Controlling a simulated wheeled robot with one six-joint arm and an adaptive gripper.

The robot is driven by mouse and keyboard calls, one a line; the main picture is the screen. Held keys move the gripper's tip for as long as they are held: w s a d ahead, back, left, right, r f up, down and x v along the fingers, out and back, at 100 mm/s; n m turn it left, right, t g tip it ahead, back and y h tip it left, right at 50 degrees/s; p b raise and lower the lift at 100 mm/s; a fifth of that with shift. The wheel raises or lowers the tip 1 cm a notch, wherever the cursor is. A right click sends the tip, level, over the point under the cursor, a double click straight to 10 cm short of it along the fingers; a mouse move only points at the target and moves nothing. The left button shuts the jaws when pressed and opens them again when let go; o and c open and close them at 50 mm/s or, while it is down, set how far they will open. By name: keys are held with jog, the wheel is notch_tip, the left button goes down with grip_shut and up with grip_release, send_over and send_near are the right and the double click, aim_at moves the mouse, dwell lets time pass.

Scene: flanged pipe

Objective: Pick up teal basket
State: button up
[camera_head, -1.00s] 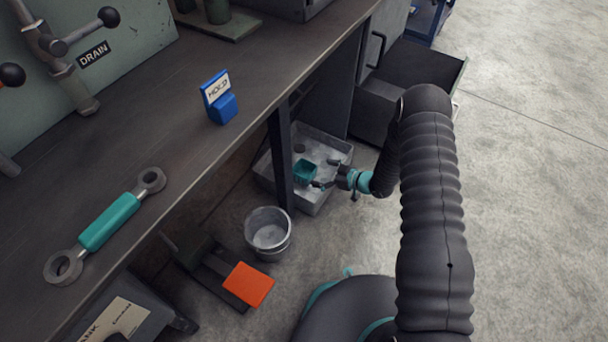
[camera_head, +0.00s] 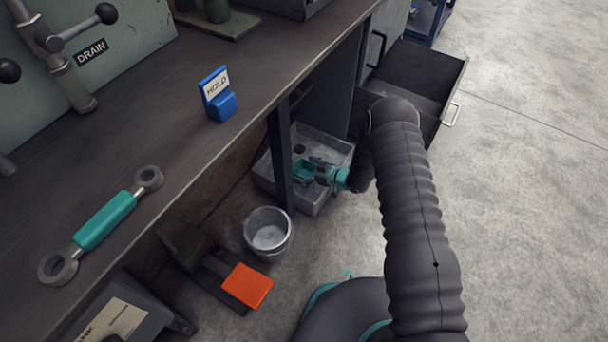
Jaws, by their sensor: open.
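The teal basket (camera_head: 303,172) is a small open-topped box inside the grey tray (camera_head: 335,146) on the floor, below the workbench. My gripper (camera_head: 316,171) reaches into the tray from the right. Its fingers are open and lie at the basket's right side, partly over it. Whether they touch the basket is too small to tell. Part of the basket is hidden by the fingers.
A metal bucket (camera_head: 268,234) and an orange pedal (camera_head: 248,286) are nearer on the floor. An open drawer (camera_head: 420,85) juts out behind my arm. Floor to the right is clear.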

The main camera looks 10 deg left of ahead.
jog(key=c, duration=1.1)
jog(key=shift+r, duration=0.1)
